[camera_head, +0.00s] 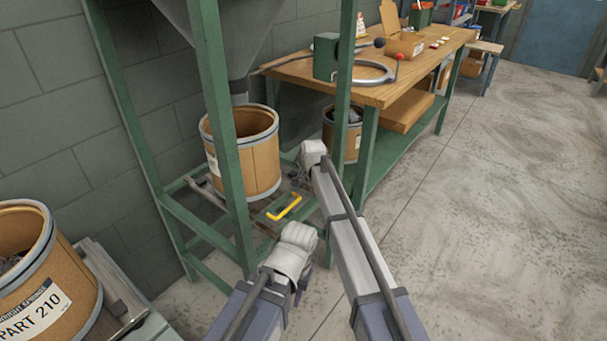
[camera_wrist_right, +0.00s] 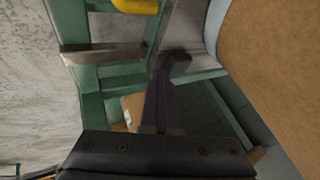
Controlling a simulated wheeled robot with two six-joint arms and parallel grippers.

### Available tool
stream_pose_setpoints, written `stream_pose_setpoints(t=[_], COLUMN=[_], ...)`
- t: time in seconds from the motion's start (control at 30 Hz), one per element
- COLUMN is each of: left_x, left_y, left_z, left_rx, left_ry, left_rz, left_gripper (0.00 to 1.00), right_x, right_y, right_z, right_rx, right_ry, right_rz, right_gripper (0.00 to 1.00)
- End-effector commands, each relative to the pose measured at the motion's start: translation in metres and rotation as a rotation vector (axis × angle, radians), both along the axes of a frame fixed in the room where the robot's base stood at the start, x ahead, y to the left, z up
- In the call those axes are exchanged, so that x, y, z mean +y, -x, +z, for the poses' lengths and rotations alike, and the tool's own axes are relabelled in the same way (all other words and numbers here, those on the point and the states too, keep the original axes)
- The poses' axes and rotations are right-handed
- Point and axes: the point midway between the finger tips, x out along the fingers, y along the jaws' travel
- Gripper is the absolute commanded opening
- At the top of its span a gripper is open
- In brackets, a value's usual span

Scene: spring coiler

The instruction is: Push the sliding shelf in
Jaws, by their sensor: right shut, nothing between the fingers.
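The sliding shelf (camera_head: 268,213) is a low plate in the green frame, with a yellow handle (camera_head: 284,208) at its front. A brown drum (camera_head: 258,160) stands upright over it. The handle's end shows at the top of the right wrist view (camera_wrist_right: 135,5), with the drum's side (camera_wrist_right: 275,60) at right. My right gripper (camera_wrist_right: 172,65) is shut and empty, close beside the drum; its fingers are mostly hidden in the head view. My left gripper (camera_head: 302,283) is low, in front of the shelf, largely hidden by its own wrist.
A green post (camera_head: 222,130) rises in front of the drum, under a grey hopper (camera_head: 235,40). A wooden workbench (camera_head: 400,75) stands behind right, with another drum (camera_head: 350,130) beneath. The Part 210 drum (camera_head: 45,275) is at lower left. The floor at right is clear.

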Motion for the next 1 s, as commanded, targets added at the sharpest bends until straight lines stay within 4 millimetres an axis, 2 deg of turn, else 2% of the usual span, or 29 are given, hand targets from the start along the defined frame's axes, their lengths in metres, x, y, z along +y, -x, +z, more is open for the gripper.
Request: stream_pose_setpoints(t=[0.03,0.37,0.53,0.7,1.0], left_x=[0.000,0.000,0.000,0.000,-0.001], left_y=[0.000,0.000,0.000,0.000,0.001], left_z=[0.000,0.000,0.000,0.001,0.054], left_rx=[0.000,0.000,0.000,0.000,0.002], left_ry=[0.000,0.000,0.000,0.000,0.006], left_rz=[0.000,0.000,0.000,0.000,0.002], left_gripper=[0.37,0.37,0.37,0.37,0.37], right_x=[0.006,0.005,-0.007,-0.029,-0.040], right_y=[-0.004,-0.003,0.007,0.024,0.057], right_z=[0.001,0.002,0.001,0.001,0.055], right_rx=[-0.009,-0.009,-0.007,-0.003,-0.002], right_ry=[-0.008,-0.010,-0.009,-0.005,-0.002], right_rz=[0.004,0.004,0.002,0.000,0.001], right_gripper=[0.00,0.00,0.00,0.00,0.00])
